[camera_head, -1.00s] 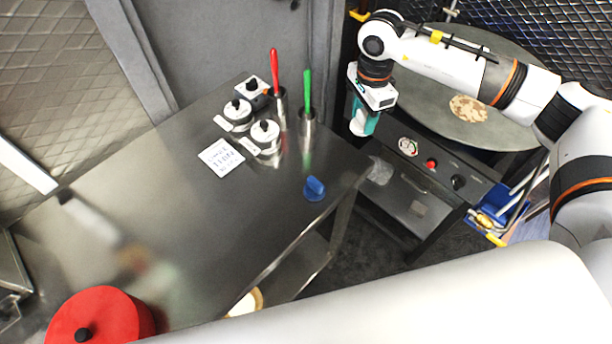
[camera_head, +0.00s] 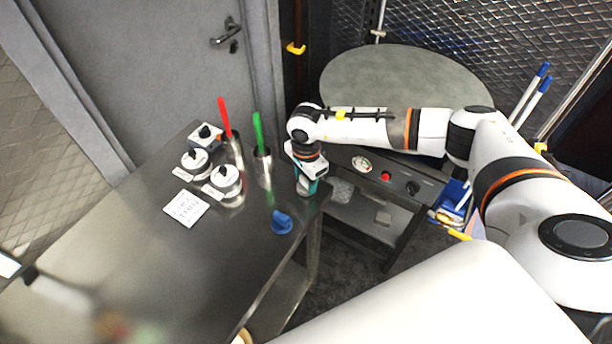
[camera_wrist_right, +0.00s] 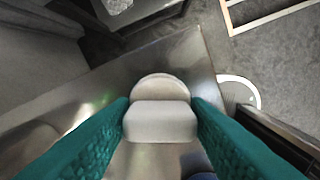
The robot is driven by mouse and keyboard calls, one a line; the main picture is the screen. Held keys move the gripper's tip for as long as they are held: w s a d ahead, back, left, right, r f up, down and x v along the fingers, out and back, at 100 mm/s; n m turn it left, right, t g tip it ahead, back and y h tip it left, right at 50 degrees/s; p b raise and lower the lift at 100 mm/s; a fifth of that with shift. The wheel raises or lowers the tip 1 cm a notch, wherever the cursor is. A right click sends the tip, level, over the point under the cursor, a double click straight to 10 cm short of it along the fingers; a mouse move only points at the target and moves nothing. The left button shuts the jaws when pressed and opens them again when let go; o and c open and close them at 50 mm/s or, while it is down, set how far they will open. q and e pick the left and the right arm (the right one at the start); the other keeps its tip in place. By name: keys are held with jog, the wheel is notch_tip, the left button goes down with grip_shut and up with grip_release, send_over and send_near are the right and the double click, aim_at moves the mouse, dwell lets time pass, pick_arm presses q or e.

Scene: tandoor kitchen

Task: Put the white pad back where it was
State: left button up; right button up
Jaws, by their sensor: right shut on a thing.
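My right gripper (camera_head: 307,186) is over the far right corner of the steel table (camera_head: 130,262), pointing down. Its teal fingers are shut on the white pad (camera_wrist_right: 160,120), which shows between them in the right wrist view. The pad has a rounded far part and a blocky near part. In the head view the fingers and wrist mostly hide the pad. I cannot tell whether its underside touches the tabletop. My left gripper is not in view.
A blue piece (camera_head: 282,222) lies close by on the table. Steel cups with a green handle (camera_head: 258,132) and a red handle (camera_head: 224,117), white-lidded pots (camera_head: 225,178) and a printed card (camera_head: 186,208) stand left. A round grey plate (camera_head: 400,75) is behind my arm.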

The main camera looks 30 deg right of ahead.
jog(key=shift+f, duration=0.15)
jog(key=o, duration=0.9)
jog(key=shift+r, duration=0.2)
jog(key=shift+r+b, duration=2.2)
jog(key=shift+r, duration=3.85)
